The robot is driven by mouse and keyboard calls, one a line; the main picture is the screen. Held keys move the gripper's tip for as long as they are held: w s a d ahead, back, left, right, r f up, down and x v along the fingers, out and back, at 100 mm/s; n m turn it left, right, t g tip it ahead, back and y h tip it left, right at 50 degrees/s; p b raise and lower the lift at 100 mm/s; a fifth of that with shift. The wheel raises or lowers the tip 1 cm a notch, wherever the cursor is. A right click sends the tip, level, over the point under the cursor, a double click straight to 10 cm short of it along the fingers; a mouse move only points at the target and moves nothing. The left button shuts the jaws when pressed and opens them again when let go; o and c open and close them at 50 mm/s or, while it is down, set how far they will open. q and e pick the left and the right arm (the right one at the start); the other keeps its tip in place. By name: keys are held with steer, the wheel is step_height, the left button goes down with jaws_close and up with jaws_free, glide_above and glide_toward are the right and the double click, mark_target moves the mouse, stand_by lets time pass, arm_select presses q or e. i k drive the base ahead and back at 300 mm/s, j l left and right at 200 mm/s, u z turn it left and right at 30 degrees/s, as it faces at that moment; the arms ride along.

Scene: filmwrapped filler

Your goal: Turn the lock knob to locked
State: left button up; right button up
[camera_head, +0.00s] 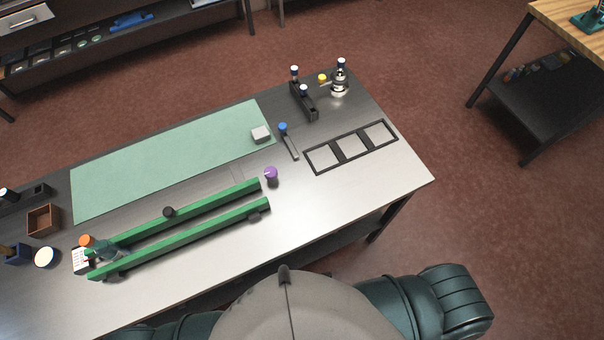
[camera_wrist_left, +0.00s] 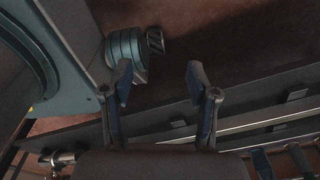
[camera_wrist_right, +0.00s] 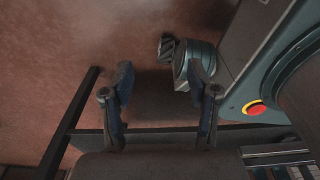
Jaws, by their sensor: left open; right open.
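A purple knob (camera_head: 271,173) with a pale mark on top stands on the grey table, just off the right end of two parallel green rails (camera_head: 180,223). A black round knob (camera_head: 168,211) sits at the rear rail. No label shows which of these is the lock knob, and I cannot read a locked position. My left gripper (camera_wrist_left: 158,78) is open and empty in the left wrist view. My right gripper (camera_wrist_right: 160,78) is open and empty in the right wrist view. Neither gripper shows in the head view, and neither wrist view shows a knob.
The table (camera_head: 395,190) holds a green mat (camera_head: 170,160), a grey block (camera_head: 261,134), a blue-topped lever (camera_head: 287,138), a black three-window frame (camera_head: 350,146), and bottles at its far corner. The front right surface is bare.

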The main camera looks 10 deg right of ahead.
mark_target(271, 172)
steer(key=k+j+z, duration=0.15)
steer(key=z, duration=0.25)
steer(key=k+j+z, duration=0.1)
steer(key=k+z, duration=0.5)
steer(key=z, duration=0.15)
